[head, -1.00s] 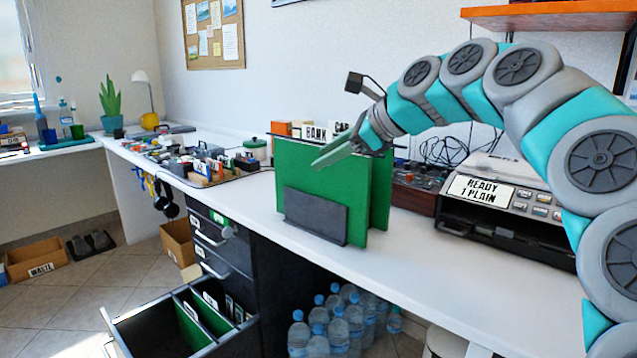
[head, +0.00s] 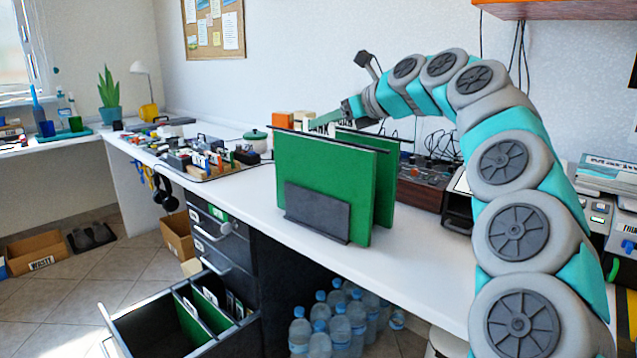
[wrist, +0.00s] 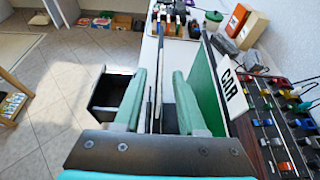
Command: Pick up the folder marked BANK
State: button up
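Two green folders stand upright on the white desk. The front folder (head: 325,172) is in a dark grey holder (head: 317,212), and the rear folder (head: 383,185) is just behind it. A white label, mostly hidden by my gripper, shows above the front folder; BANK cannot be read on it now. In the wrist view the CAR label (wrist: 232,88) tops a green folder (wrist: 207,92) to the right of my fingers. My gripper (wrist: 159,75) is open above the folders. A thin upright edge, apparently the front folder, shows between its fingers, with gaps on both sides.
An open drawer (head: 125,325) with green folders stands below left. A tray of small items (head: 210,160) and a green-lidded pot (head: 256,140) are farther back on the desk. A control panel (head: 425,180) is at the right, close to the folders. Water bottles (head: 340,325) stand beneath.

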jog(key=shift+x, duration=1.15)
jog(key=shift+c, duration=0.2)
grip_shut()
